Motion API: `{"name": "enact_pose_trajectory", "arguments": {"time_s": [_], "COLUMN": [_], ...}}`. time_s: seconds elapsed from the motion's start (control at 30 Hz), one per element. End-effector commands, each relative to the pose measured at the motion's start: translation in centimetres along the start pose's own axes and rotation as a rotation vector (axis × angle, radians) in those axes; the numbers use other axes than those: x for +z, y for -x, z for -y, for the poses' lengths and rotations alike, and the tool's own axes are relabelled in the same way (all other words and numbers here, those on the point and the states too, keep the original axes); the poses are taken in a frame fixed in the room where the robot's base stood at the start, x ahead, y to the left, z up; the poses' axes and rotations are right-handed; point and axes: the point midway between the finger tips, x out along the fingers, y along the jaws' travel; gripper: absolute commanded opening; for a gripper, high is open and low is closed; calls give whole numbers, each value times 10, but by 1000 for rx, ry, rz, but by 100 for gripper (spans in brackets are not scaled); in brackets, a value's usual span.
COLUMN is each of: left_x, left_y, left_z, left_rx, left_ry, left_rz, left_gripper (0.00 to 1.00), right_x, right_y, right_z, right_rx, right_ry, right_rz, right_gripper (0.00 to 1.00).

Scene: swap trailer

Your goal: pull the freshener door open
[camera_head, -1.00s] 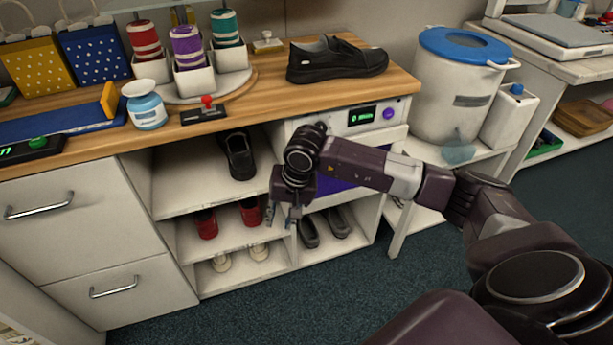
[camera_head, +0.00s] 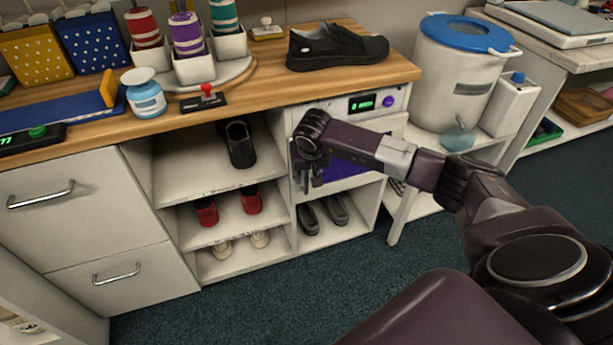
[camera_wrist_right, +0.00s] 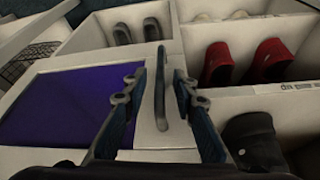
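The freshener (camera_head: 345,110) is a white unit under the wooden counter, with a green-lit display and a purple knob. Its door has a purple window (camera_head: 345,171), partly hidden by my right arm, and looks shut. In the right wrist view the window (camera_wrist_right: 65,105) is at the left and a dark upright bar handle (camera_wrist_right: 160,88) stands on the white door frame. My right gripper (camera_head: 305,188) is at the door's left edge. In the right wrist view its fingers (camera_wrist_right: 160,78) are open on both sides of the handle, with gaps showing. My left gripper is not in view.
Open shelves left of the freshener hold a black shoe (camera_head: 239,143), red shoes (camera_head: 228,205) and pale shoes. Dark shoes (camera_head: 323,214) stand in the cubby below the door. A blue-lidded white bin (camera_head: 450,85) stands to the right. The floor in front is clear.

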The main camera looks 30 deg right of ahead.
Motion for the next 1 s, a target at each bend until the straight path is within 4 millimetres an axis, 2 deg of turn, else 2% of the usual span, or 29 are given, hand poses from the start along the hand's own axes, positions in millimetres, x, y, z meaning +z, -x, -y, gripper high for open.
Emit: {"name": "enact_pose_trajectory", "arguments": {"time_s": [0.17,0.4,1.0], "left_x": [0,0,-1], "left_y": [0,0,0], "left_z": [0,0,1], "left_rx": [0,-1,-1], "left_ry": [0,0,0], "left_rz": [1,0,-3], "left_gripper": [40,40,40], "right_x": [0,0,4], "right_y": [0,0,2], "right_z": [0,0,-5], "right_rx": [0,0,-6], "right_ry": [0,0,21], "right_rz": [0,0,1], "right_gripper": [26,0,0]}}
